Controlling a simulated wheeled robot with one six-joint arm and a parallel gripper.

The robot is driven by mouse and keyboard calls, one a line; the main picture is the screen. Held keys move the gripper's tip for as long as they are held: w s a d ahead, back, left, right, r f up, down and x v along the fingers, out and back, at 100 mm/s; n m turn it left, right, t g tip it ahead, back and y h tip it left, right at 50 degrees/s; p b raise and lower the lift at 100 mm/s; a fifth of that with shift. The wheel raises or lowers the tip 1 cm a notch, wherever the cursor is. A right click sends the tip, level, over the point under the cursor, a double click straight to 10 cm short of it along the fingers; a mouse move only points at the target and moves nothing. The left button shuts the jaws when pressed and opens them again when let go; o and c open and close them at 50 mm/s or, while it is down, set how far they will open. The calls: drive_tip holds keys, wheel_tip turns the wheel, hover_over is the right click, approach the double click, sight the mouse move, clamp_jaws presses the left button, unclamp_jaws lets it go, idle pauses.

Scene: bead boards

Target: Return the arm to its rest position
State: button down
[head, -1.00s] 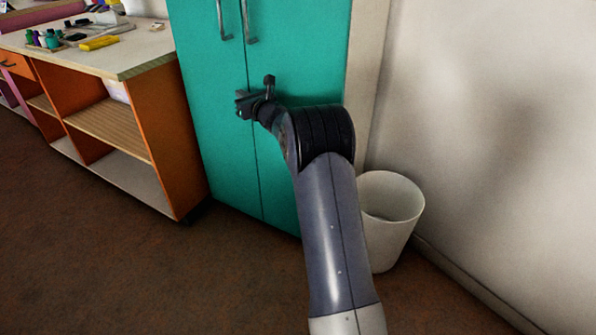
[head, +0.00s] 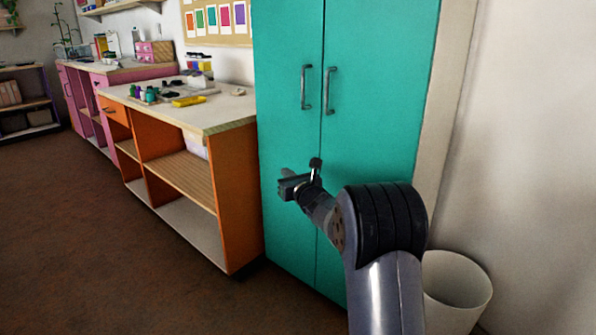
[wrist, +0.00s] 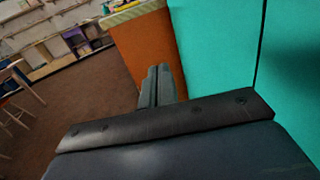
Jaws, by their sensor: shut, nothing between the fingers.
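My gripper (head: 289,180) is at the end of my bent arm, in front of the lower part of a teal cabinet (head: 284,114) in the head view. In the wrist view my gripper (wrist: 157,70) shows its two fingers close together, with nothing between them. The cabinet also fills the right of the wrist view (wrist: 215,45). I cannot tell how far the fingers are from the cabinet door.
An orange-sided workbench (head: 237,200) with small bottles and a yellow item (head: 188,101) on top stands left of the cabinet. A white bin (head: 458,290) stands right of my arm by the wall. The brown floor (head: 70,240) at left is clear.

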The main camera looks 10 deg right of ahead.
drive_tip(key=shift+s+a, duration=0.55)
drive_tip(key=shift+a, duration=0.2)
